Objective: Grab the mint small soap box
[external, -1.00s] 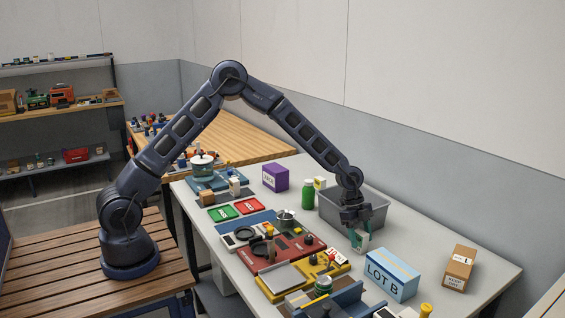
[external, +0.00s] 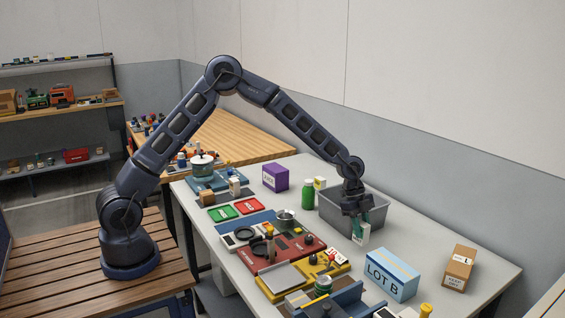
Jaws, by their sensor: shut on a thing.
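My gripper (external: 360,222) points down at the near side of the grey bin. It is shut on a small pale mint-and-white box (external: 361,236), the mint small soap box. The box hangs below the fingers, with its long side roughly upright. The fingers hide its upper part, and any print on it is too small to read. It shows in front of the grey bin's near wall; I cannot tell how large the gap to the table is.
The open grey bin (external: 392,217) stands behind the gripper. A green bottle (external: 308,194) is to its left. A blue LOT B box (external: 391,275) and a brown carton (external: 459,268) stand to the front right. Red and yellow panels (external: 283,249) fill the table's near side.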

